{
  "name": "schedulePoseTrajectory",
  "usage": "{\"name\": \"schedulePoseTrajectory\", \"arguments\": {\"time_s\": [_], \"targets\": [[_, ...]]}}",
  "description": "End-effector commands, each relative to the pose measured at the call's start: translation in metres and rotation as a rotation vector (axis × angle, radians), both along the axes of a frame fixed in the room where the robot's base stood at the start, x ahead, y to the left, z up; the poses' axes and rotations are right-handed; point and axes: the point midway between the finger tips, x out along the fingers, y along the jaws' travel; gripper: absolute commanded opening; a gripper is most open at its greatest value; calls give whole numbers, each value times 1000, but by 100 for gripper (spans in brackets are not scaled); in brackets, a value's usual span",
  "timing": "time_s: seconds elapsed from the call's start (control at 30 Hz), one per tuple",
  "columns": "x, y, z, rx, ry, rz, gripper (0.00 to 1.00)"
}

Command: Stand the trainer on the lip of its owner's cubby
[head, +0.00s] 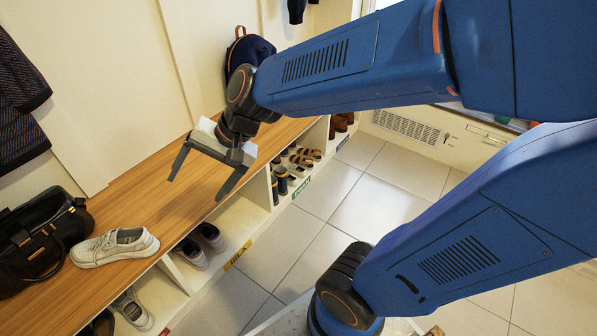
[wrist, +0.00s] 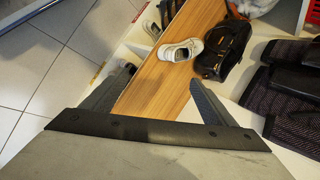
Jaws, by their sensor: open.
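A light grey trainer (head: 115,246) stands on the wooden bench top, close to its front edge, beside a black bag. In the wrist view the trainer (wrist: 181,50) shows beyond my fingers, near the bag. My gripper (head: 203,188) is open and empty above the bench, to the right of the trainer and apart from it. White cubbies run under the bench, with coloured name labels on their front lips. A yellow label (head: 238,254) sits by a cubby holding a pair of dark and pale shoes (head: 200,244). A green label (head: 302,187) marks another. The names are too small to read surely.
The black bag (head: 40,240) stands on the bench at left, and a navy backpack (head: 248,52) at the far end. Striped dark clothing (head: 18,120) hangs at left. The bench between trainer and backpack is clear. Tiled floor (head: 330,220) lies open in front.

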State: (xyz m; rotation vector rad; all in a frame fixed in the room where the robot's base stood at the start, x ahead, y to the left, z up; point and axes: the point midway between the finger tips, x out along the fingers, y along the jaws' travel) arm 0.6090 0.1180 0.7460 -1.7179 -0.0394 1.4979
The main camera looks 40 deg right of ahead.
Motion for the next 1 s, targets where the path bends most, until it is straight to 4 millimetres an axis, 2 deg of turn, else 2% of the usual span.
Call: {"name": "schedulePoseTrajectory", "arguments": {"time_s": [0.03,0.3,0.5,0.6,0.7,1.0], "targets": [[-11,-16,4,-52,-43,42,80],[-67,-104,11,-394,-207,274,80],[-102,-160,14,-625,-256,393,80],[-113,-177,15,-696,-260,427,80],[-118,-186,16,-734,-261,444,82],[-118,-189,16,-747,-261,450,82]]}}
